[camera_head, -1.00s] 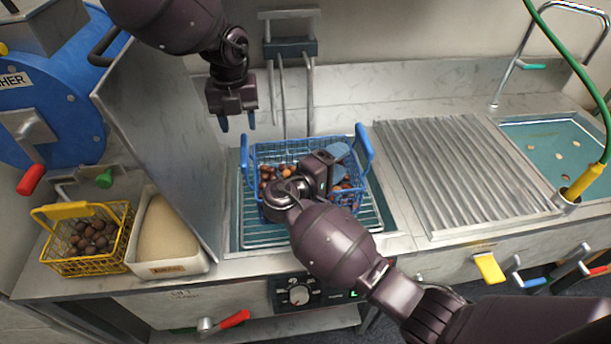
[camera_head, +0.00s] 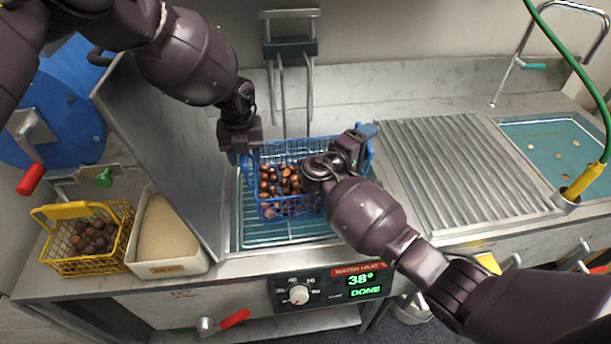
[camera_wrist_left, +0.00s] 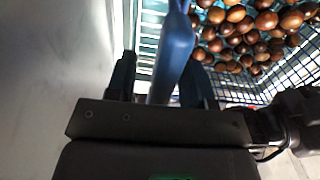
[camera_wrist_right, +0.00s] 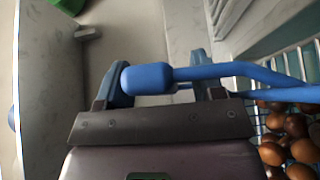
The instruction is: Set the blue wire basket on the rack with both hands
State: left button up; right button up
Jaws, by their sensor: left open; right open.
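The blue wire basket (camera_head: 293,212) holds brown chestnuts and sits upright in the teal basin (camera_head: 240,210), over a wire grid (camera_head: 290,234). A ribbed metal rack (camera_head: 450,165) lies flat and empty to its right. My left gripper (camera_head: 242,157) is open at the basket's left handle; in the left wrist view the blue handle (camera_wrist_left: 172,60) runs between the fingers. My right gripper (camera_head: 367,130) is open at the right handle; in the right wrist view that blue handle (camera_wrist_right: 150,79) lies between the fingers. My right arm hides part of the basket's right side.
A metal sheet (camera_head: 165,140) stands close left of the basin. A yellow basket (camera_head: 85,262) of chestnuts and a white tub (camera_head: 170,267) stand further left. A wall bracket (camera_head: 290,47) hangs behind. A water-filled sink (camera_head: 555,150) is at the right. The front display (camera_head: 360,283) reads DONE.

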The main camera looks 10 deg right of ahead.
pick_arm(q)
jog(key=shift+c, duration=0.5)
pick_arm(e)
jog(key=shift+c, duration=0.4)
pick_arm(q)
jog(key=c, duration=0.7)
pick_arm(e)
jog(key=c, duration=0.7)
pick_arm(q)
grip_shut()
pick_arm(e)
grip_shut()
pick_arm(q)
jog(key=shift+w+r, duration=0.1)
jog(key=shift+r, duration=0.15)
pick_arm(e)
jog(key=shift+r, duration=0.25)
